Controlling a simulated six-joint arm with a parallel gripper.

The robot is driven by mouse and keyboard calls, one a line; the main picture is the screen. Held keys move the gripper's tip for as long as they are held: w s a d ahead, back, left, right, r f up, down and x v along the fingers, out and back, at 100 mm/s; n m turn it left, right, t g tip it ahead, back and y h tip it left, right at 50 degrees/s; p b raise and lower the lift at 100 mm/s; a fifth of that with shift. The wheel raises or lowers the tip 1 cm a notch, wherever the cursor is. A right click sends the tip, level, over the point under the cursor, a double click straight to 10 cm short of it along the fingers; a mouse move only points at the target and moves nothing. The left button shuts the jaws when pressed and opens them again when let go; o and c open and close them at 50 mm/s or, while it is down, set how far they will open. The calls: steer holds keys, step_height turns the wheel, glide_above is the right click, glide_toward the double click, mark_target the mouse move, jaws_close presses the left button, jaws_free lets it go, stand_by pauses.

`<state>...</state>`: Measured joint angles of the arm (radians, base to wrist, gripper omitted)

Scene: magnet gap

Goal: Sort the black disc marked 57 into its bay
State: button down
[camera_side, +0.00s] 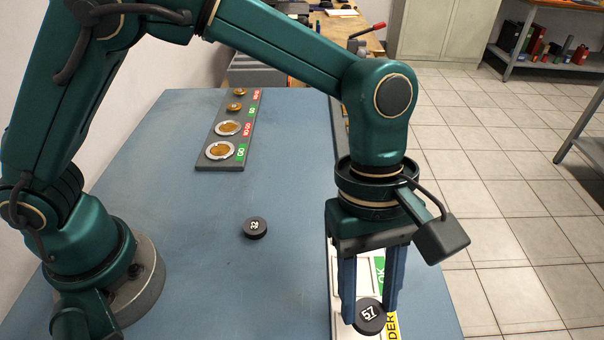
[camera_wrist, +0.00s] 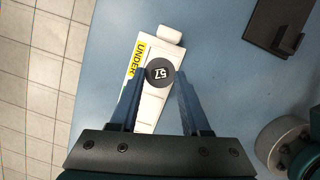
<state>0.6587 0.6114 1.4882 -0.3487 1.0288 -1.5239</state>
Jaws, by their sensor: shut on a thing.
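The black disc marked 57 (camera_side: 369,317) is between the fingertips of my gripper (camera_side: 371,312), which is shut on it. Its number faces up in the wrist view (camera_wrist: 160,72). The white sorting tray (camera_wrist: 171,34) lies under it, and the disc is beside the yellow UNDER label (camera_wrist: 138,57). A green OK label (camera_side: 378,273) shows farther back in the side view. My fingers and the disc hide part of the tray. I cannot tell whether the disc touches the tray floor or hangs above it.
Another black disc (camera_side: 255,228) lies on the blue table (camera_side: 290,270). A grey gauge board (camera_side: 215,163) with rings and GO and NO-GO labels is at the back left. The table's right edge is close to the tray. A dark block (camera_wrist: 278,25) shows in the wrist view.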

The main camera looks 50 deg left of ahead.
steer(key=shift+f, duration=2.75)
steer(key=shift+f, duration=0.2)
steer(key=shift+c, duration=1.4)
jaws_free()
steer(key=c, duration=0.5)
steer(key=shift+c, duration=0.2)
steer(key=shift+r, duration=0.1)
steer(key=shift+r, duration=2.15)
steer(key=o, duration=0.6)
steer(key=shift+c, duration=0.2)
